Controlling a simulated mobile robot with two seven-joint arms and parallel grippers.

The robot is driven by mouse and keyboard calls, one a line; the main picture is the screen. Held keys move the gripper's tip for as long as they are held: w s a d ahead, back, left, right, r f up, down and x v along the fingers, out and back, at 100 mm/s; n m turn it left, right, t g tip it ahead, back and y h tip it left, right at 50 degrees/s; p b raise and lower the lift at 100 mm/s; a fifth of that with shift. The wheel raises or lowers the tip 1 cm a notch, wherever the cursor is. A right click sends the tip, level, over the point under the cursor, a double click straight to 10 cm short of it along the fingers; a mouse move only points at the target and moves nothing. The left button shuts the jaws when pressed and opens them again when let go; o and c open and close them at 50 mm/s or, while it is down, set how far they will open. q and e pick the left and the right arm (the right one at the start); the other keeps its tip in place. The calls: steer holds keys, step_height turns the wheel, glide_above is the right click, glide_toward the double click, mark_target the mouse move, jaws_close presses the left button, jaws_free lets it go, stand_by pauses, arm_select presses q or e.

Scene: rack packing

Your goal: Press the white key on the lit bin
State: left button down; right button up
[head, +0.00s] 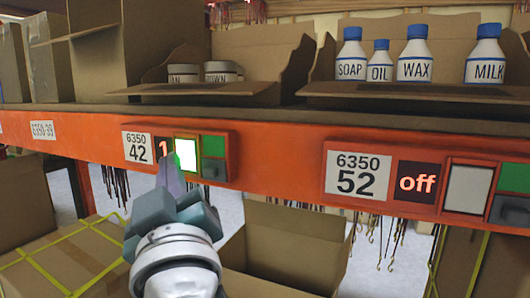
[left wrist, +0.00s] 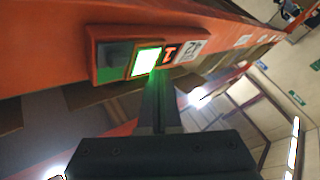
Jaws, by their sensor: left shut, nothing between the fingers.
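The lit bin's label panel, 6350 42 (head: 137,147), is on the orange shelf beam and its display (head: 163,149) reads 1. Its white key (head: 186,155) glows bright, with green around it; the key also shows in the left wrist view (left wrist: 146,61). My left gripper (head: 172,160) is shut and empty. Its fingertips are at the key's lower left in the head view. In the left wrist view, the fingertips (left wrist: 159,78) are close by the key's edge. I cannot tell whether they touch. My right gripper is in neither view.
A second panel, 6350 52 (head: 358,174), reads off, with an unlit white key (head: 467,189). Cardboard bins above hold jars (head: 221,71) and several blue-capped bottles (head: 418,60). Open boxes (head: 290,249) stand below the beam. Hooks hang under it.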

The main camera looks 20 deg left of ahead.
arm_select(q)
steer(key=shift+w, duration=0.1)
steer(key=shift+w, duration=0.35)
steer(key=shift+w+d, duration=0.1)
steer(key=shift+w, duration=0.35)
stand_by(0.7)
steer(key=shift+s, duration=0.1)
steer(key=shift+s+r, duration=0.1)
steer(key=shift+s, duration=0.25)
steer(key=shift+s+p, duration=0.4)
steer(key=shift+p, duration=0.05)
steer(key=shift+s, duration=0.1)
steer(key=shift+s+a+p, duration=0.15)
steer(key=shift+s+p, duration=0.55)
steer(key=shift+s, duration=0.5)
steer(key=shift+s+a+p, duration=0.15)
steer(key=shift+s+p, duration=0.5)
steer(key=shift+s, duration=0.55)
